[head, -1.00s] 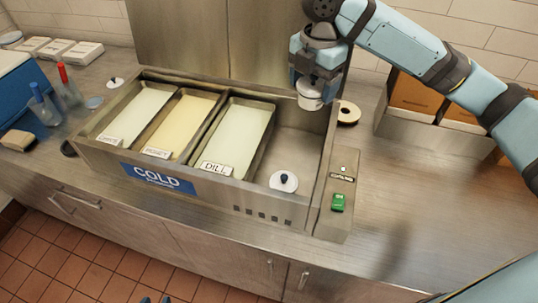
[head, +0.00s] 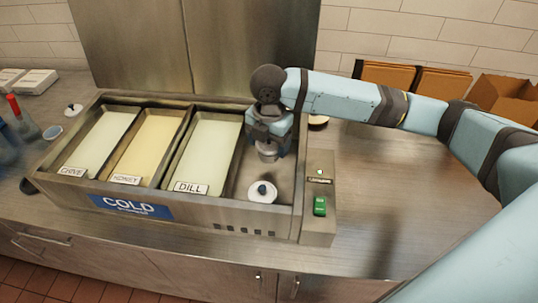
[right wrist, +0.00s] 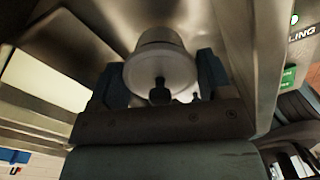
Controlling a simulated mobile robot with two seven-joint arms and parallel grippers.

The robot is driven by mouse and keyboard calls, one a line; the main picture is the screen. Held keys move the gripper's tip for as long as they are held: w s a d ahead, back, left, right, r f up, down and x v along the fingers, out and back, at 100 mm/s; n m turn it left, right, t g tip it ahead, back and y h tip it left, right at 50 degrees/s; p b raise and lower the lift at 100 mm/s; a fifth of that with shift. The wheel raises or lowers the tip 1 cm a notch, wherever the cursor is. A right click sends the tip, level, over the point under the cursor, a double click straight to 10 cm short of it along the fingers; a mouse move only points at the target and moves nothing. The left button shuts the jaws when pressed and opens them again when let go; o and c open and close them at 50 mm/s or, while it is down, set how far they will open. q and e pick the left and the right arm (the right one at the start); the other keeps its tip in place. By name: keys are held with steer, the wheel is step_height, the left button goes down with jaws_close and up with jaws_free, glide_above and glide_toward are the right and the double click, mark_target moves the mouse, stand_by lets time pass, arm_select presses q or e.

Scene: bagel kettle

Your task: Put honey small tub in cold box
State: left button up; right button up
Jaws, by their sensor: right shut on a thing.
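The cold box (head: 222,226) is a steel counter unit with a blue COLD sign. It holds chive, honey and dill pans at left and an open bay (head: 240,196) at right. My right gripper (head: 268,146) is shut on a small white tub (head: 268,155) above or inside the back of that bay; I cannot tell whether it touches the floor. The right wrist view shows the held tub (right wrist: 160,62) between the fingers, with a dark knob facing the camera. No label on it is readable. My left gripper is not in view.
Another white lidded tub (head: 262,192) with a dark knob sits at the front of the bay. A control panel with a green switch (head: 320,206) borders the bay at right. The counter (head: 375,190) beyond it is clear. Cardboard boxes (head: 505,96) stand at the back right.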

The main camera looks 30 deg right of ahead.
mark_target(269, 156)
steer(key=shift+f, duration=2.35)
steer(key=o, duration=1)
steer(key=shift+f, duration=0.1)
steer(key=shift+c, duration=0.2)
steer(key=shift+r, duration=0.25)
step_height(269, 156, up, 12)
steer(key=shift+f, duration=0.1)
